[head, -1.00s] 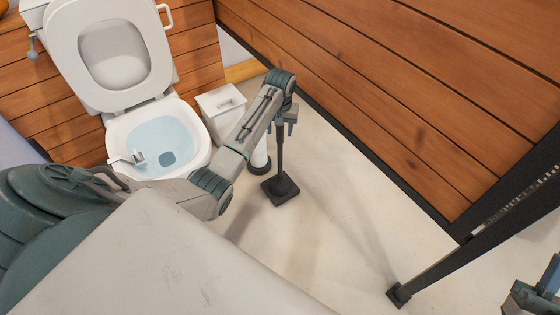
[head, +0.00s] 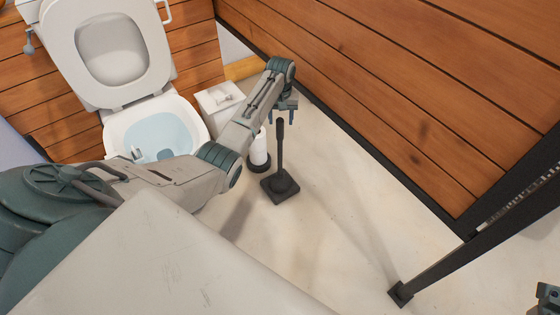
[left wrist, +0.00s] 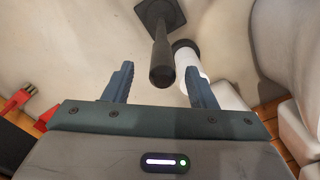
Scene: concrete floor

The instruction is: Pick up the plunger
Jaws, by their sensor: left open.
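The plunger (head: 280,160) is black, with a thin upright handle and a square base on the floor right of the toilet. My left gripper (head: 285,117) is open and empty, close to the handle's top end. In the left wrist view the plunger's handle (left wrist: 162,62) points toward the camera and appears between the two spread fingers (left wrist: 159,72). I see no finger clearly touching it. My right gripper (head: 548,298) shows only as a small part at the lower right edge, its fingers not clear.
A white roll on a dark stand (head: 259,150) is just left of the plunger. A toilet (head: 185,113) and a white bin (head: 217,100) stand further left. A wooden wall (head: 400,80) rises behind. A black post foot (head: 400,294) stands right; floor between is clear.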

